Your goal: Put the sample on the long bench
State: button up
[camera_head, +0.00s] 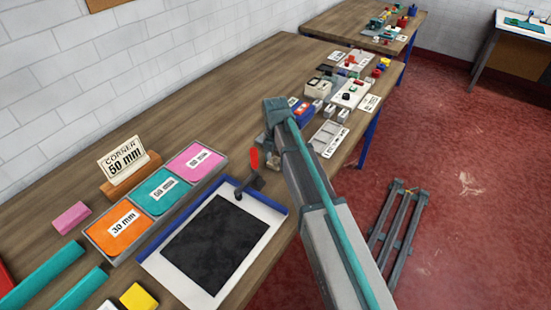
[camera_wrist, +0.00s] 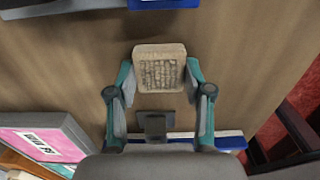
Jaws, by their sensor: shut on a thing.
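The sample (camera_wrist: 159,68) is a small beige square with a rough woven face. In the wrist view it sits between the fingertips of my gripper (camera_wrist: 160,76), which is shut on it. In the head view my gripper (camera_head: 271,145) is over the right part of the long wooden bench (camera_head: 215,95), and my arm hides much of it. The sample is mostly hidden there. I cannot tell whether it touches the bench top.
A blue-and-white tray with a dark pad (camera_head: 215,245) lies near, with a red-handled tool (camera_head: 254,165) at its far corner. Colour swatches (camera_head: 158,192) and a "CORNER 50 mm" sign (camera_head: 124,157) stand left. Several small items crowd the far end. Bare wood lies toward the wall.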

aim_at(276, 161)
jog(key=shift+f, duration=0.2)
jog(key=o, duration=1)
jog(key=shift+o, duration=0.2)
jog(key=shift+r, duration=0.15)
notch_tip(276, 161, up, 12)
jog(key=b, duration=0.2)
jog(key=shift+b, duration=0.3)
jog(key=shift+r, duration=0.1)
